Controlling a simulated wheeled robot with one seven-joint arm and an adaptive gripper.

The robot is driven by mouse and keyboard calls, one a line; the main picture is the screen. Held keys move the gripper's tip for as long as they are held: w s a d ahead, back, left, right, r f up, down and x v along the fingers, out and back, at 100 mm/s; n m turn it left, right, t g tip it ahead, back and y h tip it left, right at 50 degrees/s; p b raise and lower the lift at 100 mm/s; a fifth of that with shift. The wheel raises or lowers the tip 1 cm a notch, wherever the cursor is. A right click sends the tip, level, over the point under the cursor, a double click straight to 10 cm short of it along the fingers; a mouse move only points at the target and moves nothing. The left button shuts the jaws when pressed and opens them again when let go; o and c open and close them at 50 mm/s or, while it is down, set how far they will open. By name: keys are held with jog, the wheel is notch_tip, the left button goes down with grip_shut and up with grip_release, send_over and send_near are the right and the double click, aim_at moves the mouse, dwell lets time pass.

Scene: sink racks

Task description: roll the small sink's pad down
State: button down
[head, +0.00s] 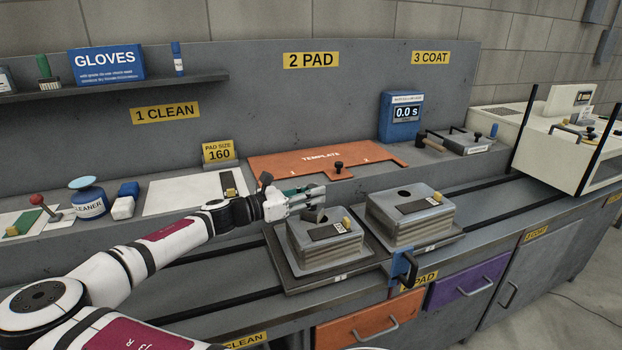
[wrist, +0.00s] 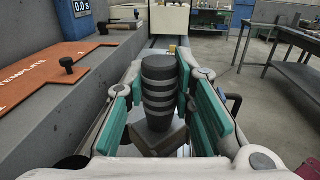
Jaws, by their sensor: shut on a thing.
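The small sink (head: 326,248) is the left of two grey finned blocks. A dark rectangular patch (head: 328,232) with a pale label lies on its top, beside a yellow knob; I cannot tell how flat the patch lies. My gripper (head: 308,196) is just above the small sink's back left part. It is shut on a dark ribbed grip (wrist: 160,88), upright between the green finger pads in the wrist view. A brownish grey block (wrist: 158,141) shows below the grip. I cannot tell if the held tool touches the pad.
A larger finned sink (head: 409,222) stands close on the right, with a blue bracket (head: 404,268) in front. An orange template (head: 318,162) lies on the ledge behind. A blue timer (head: 401,115) stands at the back right. Dark rails (head: 215,300) run along the bench.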

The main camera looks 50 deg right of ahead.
notch_tip(320, 180, up, 2)
jog(key=shift+s+r+p, duration=0.1)
jog(key=shift+r+p, duration=0.1)
jog(key=shift+p, duration=0.5)
